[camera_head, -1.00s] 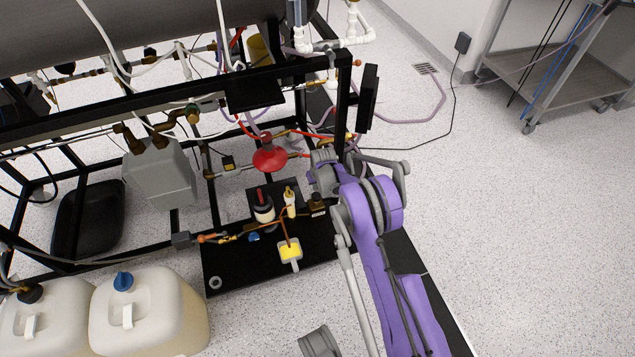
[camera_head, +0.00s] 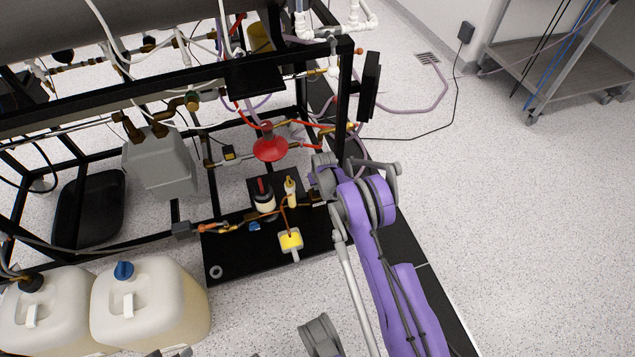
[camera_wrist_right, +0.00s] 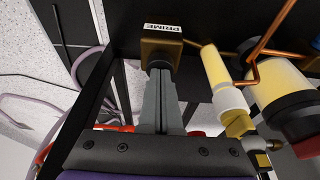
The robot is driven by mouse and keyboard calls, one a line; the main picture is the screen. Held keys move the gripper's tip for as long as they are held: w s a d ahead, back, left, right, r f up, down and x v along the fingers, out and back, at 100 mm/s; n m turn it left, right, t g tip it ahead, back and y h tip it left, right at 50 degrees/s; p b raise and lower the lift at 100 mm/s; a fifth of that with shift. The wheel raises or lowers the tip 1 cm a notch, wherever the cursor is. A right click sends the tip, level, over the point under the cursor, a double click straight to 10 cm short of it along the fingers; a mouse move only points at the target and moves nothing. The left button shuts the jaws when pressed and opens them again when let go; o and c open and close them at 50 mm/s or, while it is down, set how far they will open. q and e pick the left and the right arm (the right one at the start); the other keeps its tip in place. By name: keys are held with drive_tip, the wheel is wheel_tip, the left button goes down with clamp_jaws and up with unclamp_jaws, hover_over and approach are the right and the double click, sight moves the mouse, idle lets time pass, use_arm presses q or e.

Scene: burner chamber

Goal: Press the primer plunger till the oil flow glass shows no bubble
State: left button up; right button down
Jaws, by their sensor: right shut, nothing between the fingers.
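The primer plunger unit is a small brass block with a white "PRIME" label, in the upper middle of the right wrist view (camera_wrist_right: 162,42). My right gripper (camera_wrist_right: 161,78) is shut and empty, its grey fingertips at the block's dark centre; I cannot tell whether they touch or press it. The fingers hide the plunger itself. In the head view the right gripper (camera_head: 322,178) is at the black base plate's right side. A pale yellow upright cylinder, probably the oil flow glass (camera_wrist_right: 214,66), is beside the block; it also shows in the head view (camera_head: 291,192). No bubble can be made out.
A black-capped canister with a red top (camera_head: 264,200) and a yellow cup (camera_head: 291,240) stand close by. Copper pipes (camera_wrist_right: 268,48) and the black frame post (camera_head: 343,110) crowd the gripper. White jugs (camera_head: 150,300) stand at lower left.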

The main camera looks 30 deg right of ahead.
drive_tip(key=shift+f, duration=0.25)
drive_tip(key=shift+r, duration=0.15)
drive_tip(key=shift+r+p, duration=0.3)
drive_tip(key=shift+r, duration=0.1)
drive_tip(key=d+p+v, duration=0.1)
drive_tip(key=p+v, duration=0.2)
drive_tip(key=v, duration=1)
drive_tip(key=shift+w+a+p, duration=0.35)
drive_tip(key=shift+w+p, duration=0.05)
drive_tip(key=shift+r, duration=0.1)
